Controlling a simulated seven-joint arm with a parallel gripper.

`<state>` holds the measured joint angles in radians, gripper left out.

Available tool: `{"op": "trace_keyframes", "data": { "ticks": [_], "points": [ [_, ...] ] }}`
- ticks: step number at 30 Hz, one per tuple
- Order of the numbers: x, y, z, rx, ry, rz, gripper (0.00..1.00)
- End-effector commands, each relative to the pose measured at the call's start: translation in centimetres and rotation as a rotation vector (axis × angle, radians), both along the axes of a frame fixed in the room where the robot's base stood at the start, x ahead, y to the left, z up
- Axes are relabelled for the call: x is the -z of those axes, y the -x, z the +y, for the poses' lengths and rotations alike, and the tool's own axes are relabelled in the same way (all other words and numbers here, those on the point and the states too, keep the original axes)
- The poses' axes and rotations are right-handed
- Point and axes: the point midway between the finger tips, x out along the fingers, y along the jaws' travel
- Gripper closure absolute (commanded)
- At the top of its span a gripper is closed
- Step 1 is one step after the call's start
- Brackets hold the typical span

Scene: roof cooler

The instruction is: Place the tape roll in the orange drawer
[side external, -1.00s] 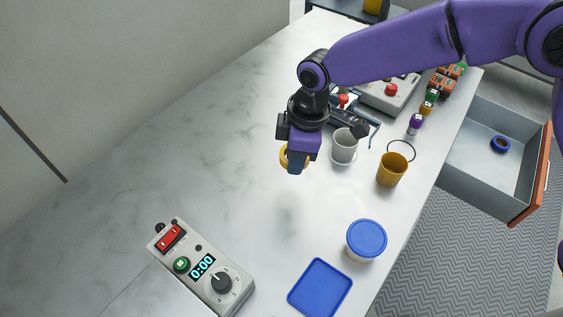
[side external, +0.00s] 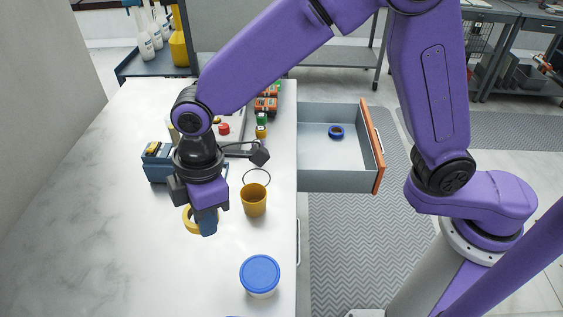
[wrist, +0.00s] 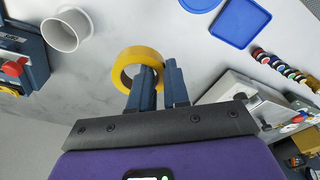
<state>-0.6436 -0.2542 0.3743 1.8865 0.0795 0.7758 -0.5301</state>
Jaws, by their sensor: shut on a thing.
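A yellow tape roll (side external: 190,220) is at my gripper (side external: 207,226), left of an ochre cup in the side view. In the wrist view, my gripper (wrist: 161,75) is shut on the right wall of the tape roll (wrist: 122,72), with one finger in its hole. I cannot tell whether the roll touches the bench. The orange-fronted drawer (side external: 378,150) stands pulled open to the right of the bench. A blue ring-shaped roll (side external: 336,131) lies inside it.
The ochre cup (side external: 254,200) and a blue-lidded tub (side external: 260,272) stand near the bench's right edge. A dark ring (side external: 256,177) lies behind the cup. A grey-white cup (wrist: 67,30) shows in the wrist view. The drawer floor is mostly clear.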

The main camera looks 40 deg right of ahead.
Motion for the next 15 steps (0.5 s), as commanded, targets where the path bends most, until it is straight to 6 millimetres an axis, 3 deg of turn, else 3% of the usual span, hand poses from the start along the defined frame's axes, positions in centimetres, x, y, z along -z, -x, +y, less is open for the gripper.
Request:
{"op": "trace_keyframes", "data": {
  "ticks": [7, 15],
  "points": [
    [-4.4, -0.1, 0.1, -0.002, -0.005, -0.005, 1.0],
    [-4.0, -4.9, -4.3, 0.155, 0.0, 0.0, 1.0]
  ]
}}
